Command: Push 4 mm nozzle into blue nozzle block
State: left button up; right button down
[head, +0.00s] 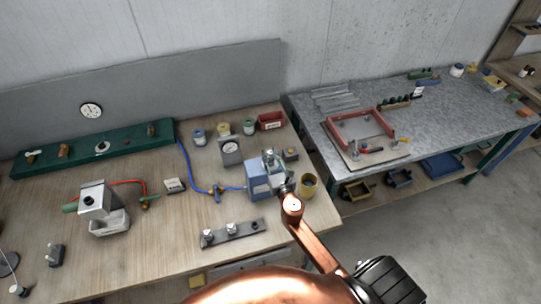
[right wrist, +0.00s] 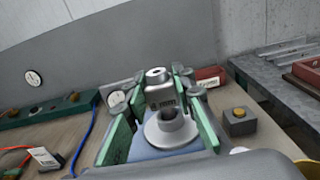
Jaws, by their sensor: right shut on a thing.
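The blue nozzle block (head: 259,182) stands on the wooden bench in the head view, and a blue surface (right wrist: 150,152) shows under the nozzle in the right wrist view. My right gripper (head: 281,178) is at the block's right side. In the right wrist view, its green-padded fingers (right wrist: 160,98) stand on either side of a silver nozzle (right wrist: 158,88) with a wide pale flange (right wrist: 172,131). It is shut on this nozzle, which looks upright over the block. How deep it sits is hidden. My left gripper is not in view.
A nozzle rack (head: 233,233) stands in front of the block. A brass cup (head: 308,186) is close to its right, and a dial gauge (head: 230,151) is behind. A blue hose (head: 190,165) runs in from the left. A grey table (head: 450,110) stands at the right.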

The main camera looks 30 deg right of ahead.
jog(key=shift+f+b, duration=0.45)
jog(key=shift+f, duration=0.1)
jog(key=c, duration=1.5)
grip_release()
jog(key=shift+c, duration=0.2)
jog(key=shift+s, duration=0.15)
jog(key=v, duration=1.1)
jog(key=shift+s, duration=0.35)
